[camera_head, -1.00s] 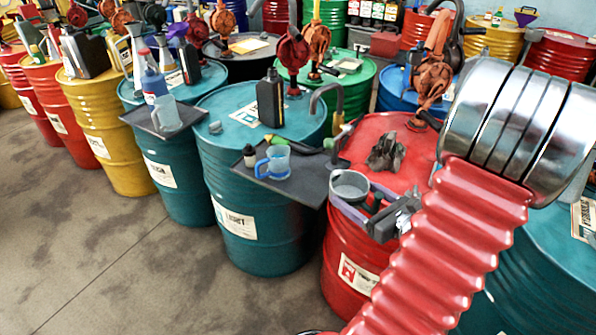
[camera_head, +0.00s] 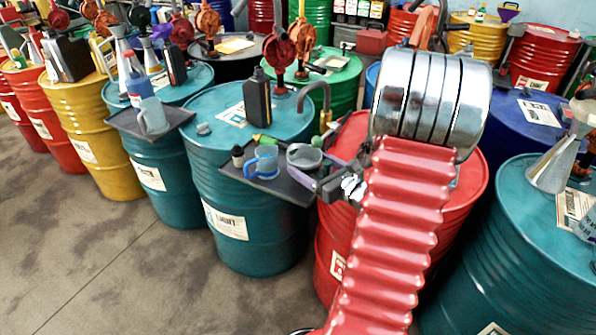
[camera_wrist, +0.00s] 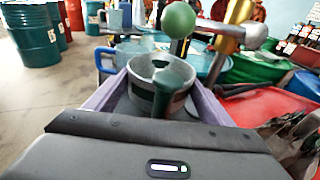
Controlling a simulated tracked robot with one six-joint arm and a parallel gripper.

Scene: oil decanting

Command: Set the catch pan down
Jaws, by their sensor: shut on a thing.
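The catch pan (camera_head: 301,154) is a round grey pan, held level at the right part of a dark tray (camera_head: 283,187) on the front teal drum. Whether it touches the tray cannot be told. My gripper (camera_head: 318,172) has purple fingers and is shut on the pan. In the wrist view the pan (camera_wrist: 168,72) sits between the two fingers, with a dark green upright part in front of its middle. A blue mug (camera_head: 265,160) stands on the tray just left of the pan; its blue handle (camera_wrist: 104,60) also shows in the wrist view.
A small dark bottle (camera_head: 238,156) stands left of the mug. A black bottle (camera_head: 258,98) stands on the teal drum. The red drum (camera_head: 462,190) lies beneath my arm.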

